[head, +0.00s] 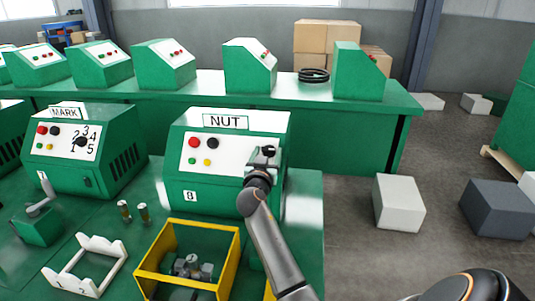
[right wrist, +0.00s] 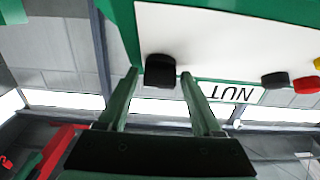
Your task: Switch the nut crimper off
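The nut crimper (head: 278,125) is a green machine labelled NUT (head: 226,122), on the front green table. Its white panel has a red button (head: 194,142), a black button (head: 212,143), a small green one (head: 192,161) and a yellow one (head: 208,162). My right gripper (head: 263,156) is at the panel's right side and covers part of it. In the right wrist view, upside down, a black knob (right wrist: 160,70) on the panel lies between the tips of the open fingers, with gaps visible. Whether they touch it is unclear. My left gripper is not in view.
The MARK crimper (head: 135,135), with a numbered dial, stands to the left. A yellow-framed bin (head: 187,222) with metal parts, a white frame (head: 86,286) and two brass pieces sit in front. Several green machines line the back table (head: 320,105). Boxes lie on the floor at right.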

